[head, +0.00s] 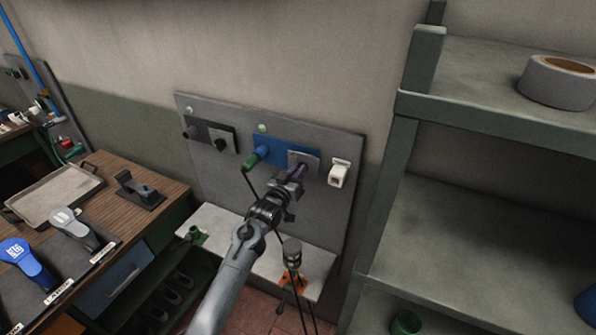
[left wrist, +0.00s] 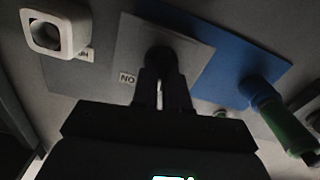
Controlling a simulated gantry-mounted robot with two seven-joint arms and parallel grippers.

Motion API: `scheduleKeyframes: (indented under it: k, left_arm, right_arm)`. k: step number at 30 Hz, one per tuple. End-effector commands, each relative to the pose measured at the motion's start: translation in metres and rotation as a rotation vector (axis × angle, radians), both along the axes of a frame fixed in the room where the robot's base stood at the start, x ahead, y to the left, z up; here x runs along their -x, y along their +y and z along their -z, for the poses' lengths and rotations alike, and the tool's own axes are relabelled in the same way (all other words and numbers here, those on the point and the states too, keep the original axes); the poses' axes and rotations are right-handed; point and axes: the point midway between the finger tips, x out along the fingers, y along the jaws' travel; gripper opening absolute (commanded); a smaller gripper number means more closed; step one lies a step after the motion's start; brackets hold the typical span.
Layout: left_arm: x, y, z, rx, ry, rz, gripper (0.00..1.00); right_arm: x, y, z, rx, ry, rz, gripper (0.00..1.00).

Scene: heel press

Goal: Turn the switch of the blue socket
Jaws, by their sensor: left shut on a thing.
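The blue socket (head: 280,153) is a blue plate on the grey wall panel; it also shows in the left wrist view (left wrist: 232,72). A plug with a green and blue body (head: 256,157) sits at its left part, with a black cable. At its right part is a light grey square plate (left wrist: 190,53) with a dark round switch knob (left wrist: 160,60). My left gripper (head: 298,173) reaches this knob from the front. In the left wrist view its fingers (left wrist: 160,88) are shut on the knob, hiding part of it. My right gripper is not in view.
A black socket (head: 208,132) with dark knobs is left on the panel (head: 320,215). A white square fitting (head: 338,173) sits close right of my gripper. A shelf rack (head: 480,125) stands right. A bench (head: 145,182) with a tray stands left. A ledge (head: 225,230) is below.

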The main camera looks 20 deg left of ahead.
Motion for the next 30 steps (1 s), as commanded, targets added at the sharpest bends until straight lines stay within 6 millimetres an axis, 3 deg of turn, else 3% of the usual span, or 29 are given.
scheduleKeyframes:
  k: [15,30]
  left_arm:
    - [-0.0003,0.0016,0.0009,0.377,0.038,0.000,0.00]
    - [-0.0002,0.0024,0.0014,0.465,0.047,0.000,0.00]
  right_arm:
    - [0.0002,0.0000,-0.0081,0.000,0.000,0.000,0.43]
    - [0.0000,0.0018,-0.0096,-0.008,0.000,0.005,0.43]
